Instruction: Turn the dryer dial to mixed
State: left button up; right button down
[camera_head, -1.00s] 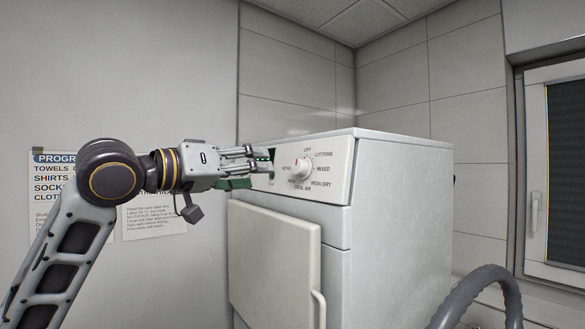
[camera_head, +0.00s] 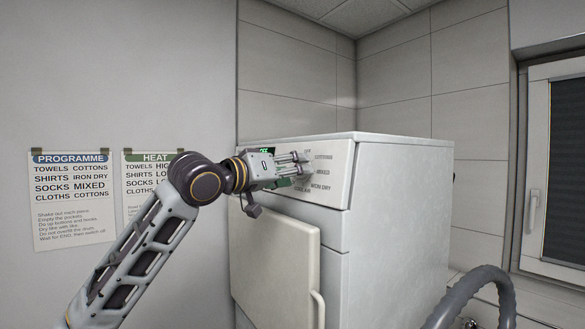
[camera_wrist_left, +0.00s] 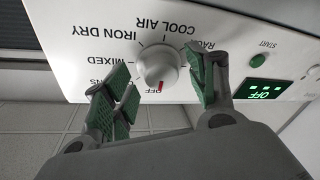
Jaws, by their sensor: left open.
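The dryer dial (camera_wrist_left: 157,68) is a round pale knob, shown upside down in the left wrist view. Its red mark points at the OFF label. The MIXED label (camera_wrist_left: 97,61) is beside it on the panel. I see gaps beside the dial but cannot tell how deep the fingers reach. In the head view the left gripper (camera_head: 300,168) is at the dryer's control panel (camera_head: 338,165) and mostly hides the dial. My right gripper is not in view.
The white dryer (camera_head: 400,220) has a door (camera_head: 275,245) below the panel. The display (camera_wrist_left: 265,91) reads OFF, near a green START button (camera_wrist_left: 257,61). A PROGRAMME sheet (camera_head: 70,200) and a HEAT sheet (camera_head: 150,220) hang on the left wall.

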pick_arm(q)
jog(key=shift+w+d, duration=0.15)
jog(key=shift+w, duration=0.05)
jog(key=c, duration=1)
jog(key=shift+c, duration=0.2)
jog(key=shift+m, duration=0.6)
jog(key=shift+w+a+f+m+g+h, duration=0.15)
jog(key=shift+m+g+h, duration=0.55)
jog(key=shift+m, duration=2.65)
jog(key=shift+w+a+r+m+g+h, duration=0.15)
jog(key=shift+m+g+h, duration=0.55)
jog(key=shift+m, duration=2.6)
jog(key=shift+w+f+m+g+h, duration=0.15)
jog(key=shift+m+g+h, duration=0.55)
jog(key=shift+m, duration=2.65)
jog(key=shift+m+g+y, duration=0.3)
jog(key=shift+g, duration=0.2)
